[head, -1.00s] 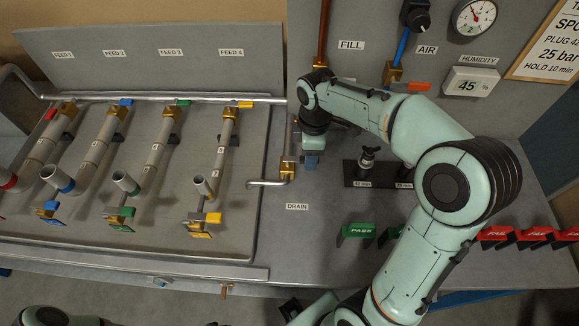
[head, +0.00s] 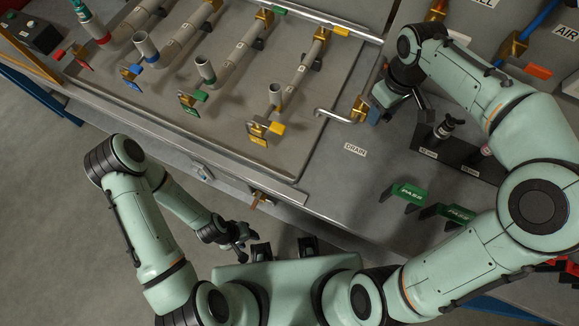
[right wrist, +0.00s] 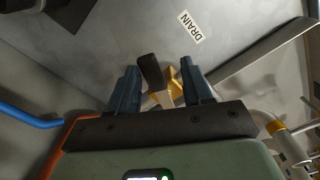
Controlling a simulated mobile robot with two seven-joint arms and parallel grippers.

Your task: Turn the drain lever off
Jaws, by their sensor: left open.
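The drain valve (head: 360,107) is a brass fitting at the end of a bent metal pipe, by the DRAIN label (head: 355,149). My right gripper (head: 383,108) is right beside it, and its arm hides part of the valve. In the right wrist view the brass valve body (right wrist: 175,80) and a dark lever end (right wrist: 151,72) lie between the two fingers of the right gripper (right wrist: 158,68). The fingers are apart, with gaps showing on both sides. My left gripper (head: 240,236) is open and empty in front of the bench, far from the valve.
Feed pipes with coloured valves, such as the yellow one (head: 265,130), fill the tray on the left. A black block with fittings (head: 455,150) and green PASS tags (head: 410,194) stand right of the valve. The floor (head: 60,220) at left is bare.

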